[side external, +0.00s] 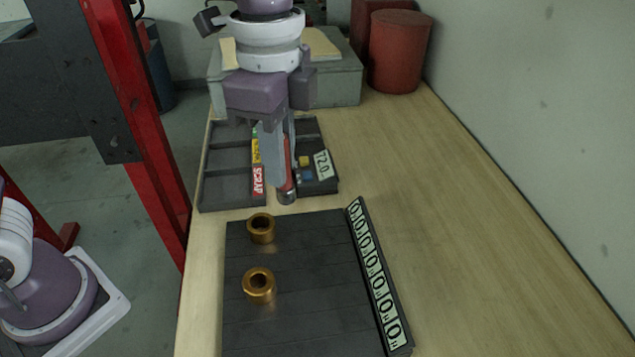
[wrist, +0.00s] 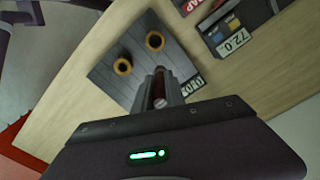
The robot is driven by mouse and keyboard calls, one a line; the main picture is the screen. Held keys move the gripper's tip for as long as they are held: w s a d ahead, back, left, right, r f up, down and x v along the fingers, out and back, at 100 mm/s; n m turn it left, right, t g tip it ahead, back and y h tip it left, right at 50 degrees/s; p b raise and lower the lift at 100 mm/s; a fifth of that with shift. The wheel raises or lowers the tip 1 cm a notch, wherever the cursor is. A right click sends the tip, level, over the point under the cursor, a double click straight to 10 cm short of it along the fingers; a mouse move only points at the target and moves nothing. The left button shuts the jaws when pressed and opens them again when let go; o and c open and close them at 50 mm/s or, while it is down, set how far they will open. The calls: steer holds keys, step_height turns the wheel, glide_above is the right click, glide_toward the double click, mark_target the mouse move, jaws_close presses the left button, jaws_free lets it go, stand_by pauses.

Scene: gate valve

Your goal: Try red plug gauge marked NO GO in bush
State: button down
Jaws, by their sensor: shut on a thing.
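My gripper (side external: 282,182) is shut on a slim gauge with a red part (side external: 289,162) and a grey lower end. It hangs upright behind the bushes, in front of the grey trays. In the wrist view the red part (wrist: 159,90) shows between the fingers; any NO GO marking is not readable. Two brass bushes stand on the dark grooved board (side external: 310,290): a far bush (side external: 261,236) and a near bush (side external: 259,293). Both bores face up. The wrist view also shows two bushes (wrist: 154,41) (wrist: 122,67). The gauge is apart from both.
A dark divided tray (side external: 225,190) with a red SCRAP label and a gauge holder (side external: 325,186) labelled 72.0 stand behind the board. A strip of number labels (side external: 372,265) edges the board's right side. Red cylinders (side external: 398,55) stand far back. The bench at right is clear.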

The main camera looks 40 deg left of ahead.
steer(key=s+a+f, duration=0.1)
steer(key=a+f, duration=0.3)
steer(key=f, duration=0.2)
steer(key=shift+s+a, duration=0.25)
steer(key=shift+a, duration=0.05)
steer(key=shift+f, duration=1.4)
stand_by(1.8)
stand_by(0.7)
steer(key=shift+r, duration=1.65)
steer(key=shift+r, duration=0.15)
steer(key=shift+r, duration=2.4)
